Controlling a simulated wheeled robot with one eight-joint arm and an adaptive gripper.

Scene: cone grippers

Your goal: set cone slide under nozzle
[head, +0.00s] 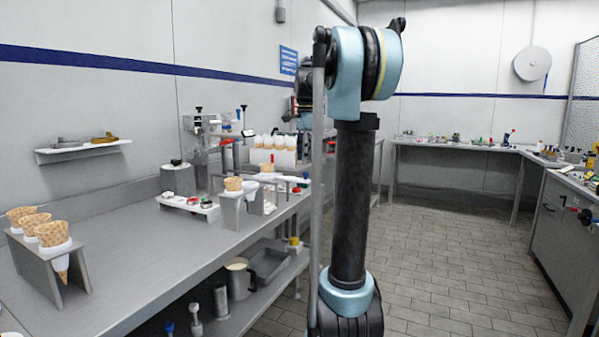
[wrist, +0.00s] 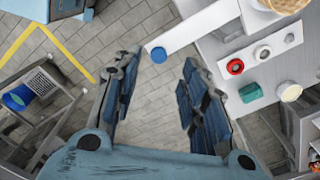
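In the wrist view my gripper (wrist: 158,62) is open, its two blue-padded fingers apart with nothing between the pads. A flat white bar, seemingly the cone slide (wrist: 195,31), runs from the upper right to a blue knob (wrist: 159,55) that shows between the fingertips; I cannot tell the depth gap. A waffle cone (wrist: 286,4) is cut off at the top right, near the bar's far end. In the head view a small cone (head: 267,168) stands by the dispensing machine (head: 215,140). My arm hides the gripper and part of the machine area; the nozzle is not clear.
A grey rack (head: 55,262) with several cones stands on the left bench (head: 150,250). A grey stand (head: 230,210) holds another cone (head: 233,184). Small red and green parts lie on a white tray (head: 190,204). The tiled floor (head: 430,240) at right is clear.

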